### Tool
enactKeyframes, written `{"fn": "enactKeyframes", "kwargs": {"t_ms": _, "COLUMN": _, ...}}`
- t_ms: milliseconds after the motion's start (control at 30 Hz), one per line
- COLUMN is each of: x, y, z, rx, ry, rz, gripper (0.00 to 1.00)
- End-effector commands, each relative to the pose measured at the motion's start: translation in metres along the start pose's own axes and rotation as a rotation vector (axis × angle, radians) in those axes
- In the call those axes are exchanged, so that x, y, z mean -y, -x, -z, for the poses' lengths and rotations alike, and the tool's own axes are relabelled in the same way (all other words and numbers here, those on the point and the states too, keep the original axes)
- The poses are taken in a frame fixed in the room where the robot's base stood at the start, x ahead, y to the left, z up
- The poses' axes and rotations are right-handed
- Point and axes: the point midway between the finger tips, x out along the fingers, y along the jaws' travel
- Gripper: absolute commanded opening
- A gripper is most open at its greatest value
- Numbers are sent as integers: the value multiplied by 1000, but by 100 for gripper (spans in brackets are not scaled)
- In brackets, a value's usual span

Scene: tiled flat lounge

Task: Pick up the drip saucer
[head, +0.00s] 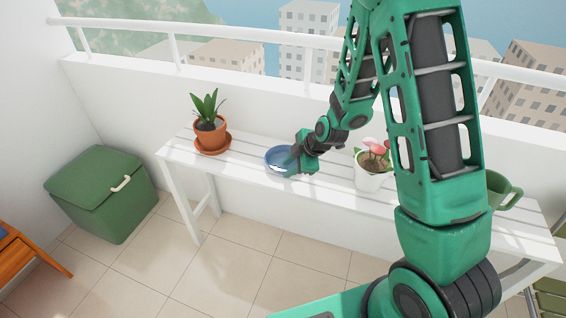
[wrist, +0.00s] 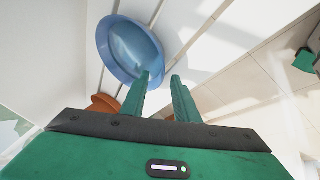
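A blue drip saucer (head: 277,159) lies on the white slatted bench. In the wrist view the saucer (wrist: 128,48) fills the upper middle, ahead of the fingertips. My gripper (head: 293,160) is at the saucer's right side in the head view. In the wrist view my gripper (wrist: 160,77) shows two green fingers apart with a gap between them. The left finger overlaps the saucer's near rim and the right finger lies just outside it. I cannot tell whether either touches the rim.
A terracotta pot (head: 210,132) with a plant stands in a terracotta saucer (head: 213,146) to the left on the bench (head: 240,152). A white flowerpot (head: 368,181) stands right of my gripper. A green watering can (head: 505,190) is farther right. A green lidded box (head: 105,200) stands on the floor.

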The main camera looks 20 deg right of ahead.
Motion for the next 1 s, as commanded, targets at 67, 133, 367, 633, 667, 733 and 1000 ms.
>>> {"fn": "enactKeyframes", "kwargs": {"t_ms": 67, "x": 0, "y": -10, "z": 0, "rx": 0, "ry": 0, "rz": 2, "gripper": 28}}
{"fn": "enactKeyframes", "kwargs": {"t_ms": 133, "x": 1, "y": -15, "z": 0, "rx": 0, "ry": -1, "rz": 2, "gripper": 28}}
{"fn": "enactKeyframes", "kwargs": {"t_ms": 367, "x": -1, "y": -20, "z": 0, "rx": 0, "ry": -1, "rz": -1, "gripper": 28}}
{"fn": "enactKeyframes", "kwargs": {"t_ms": 633, "x": 0, "y": -20, "z": 0, "rx": 0, "ry": -1, "rz": -1, "gripper": 0}}
{"fn": "enactKeyframes", "kwargs": {"t_ms": 667, "x": 0, "y": -20, "z": 0, "rx": 0, "ry": -1, "rz": -1, "gripper": 0}}
{"fn": "enactKeyframes", "kwargs": {"t_ms": 733, "x": -1, "y": -20, "z": 0, "rx": 0, "ry": -1, "rz": -2, "gripper": 0}}
{"fn": "enactKeyframes", "kwargs": {"t_ms": 1000, "x": -1, "y": -19, "z": 0, "rx": 0, "ry": -1, "rz": -2, "gripper": 0}}
